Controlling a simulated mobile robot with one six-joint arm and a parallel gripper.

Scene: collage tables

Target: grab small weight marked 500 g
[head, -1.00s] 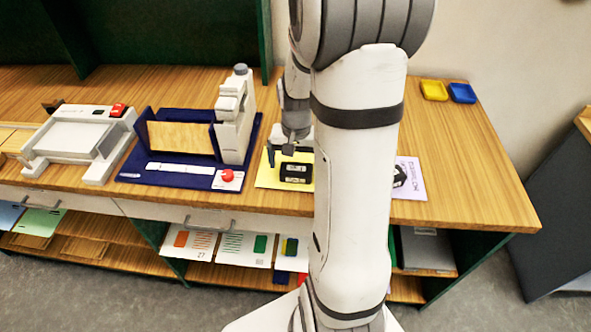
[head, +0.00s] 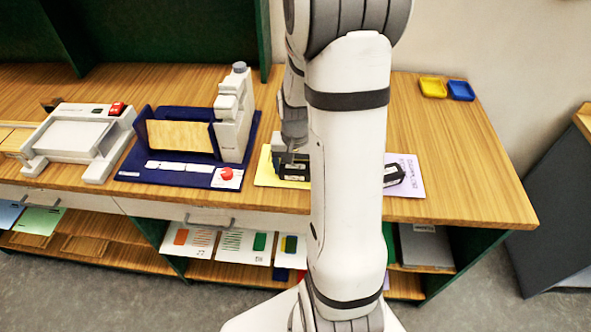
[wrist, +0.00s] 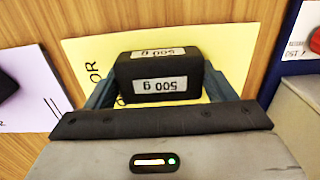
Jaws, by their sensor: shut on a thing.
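The small black weight (wrist: 162,66) has white labels reading "500 g", upside down in the wrist view. It is over the yellow sheet (wrist: 225,50). In the head view the weight (head: 294,172) is partly covered by my gripper and arm. My gripper (wrist: 160,84) is shut on the weight, with one finger at each side of it. In the head view my gripper (head: 291,157) is down at the weight. Whether the weight touches the sheet cannot be told.
A lilac sheet (head: 412,187) with another black block (head: 393,175) lies to the right. A navy stand (head: 192,181) with a red button (head: 227,174) is on the left, beyond it a white device (head: 80,136). Yellow (head: 433,87) and blue trays (head: 461,90) sit at the back right.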

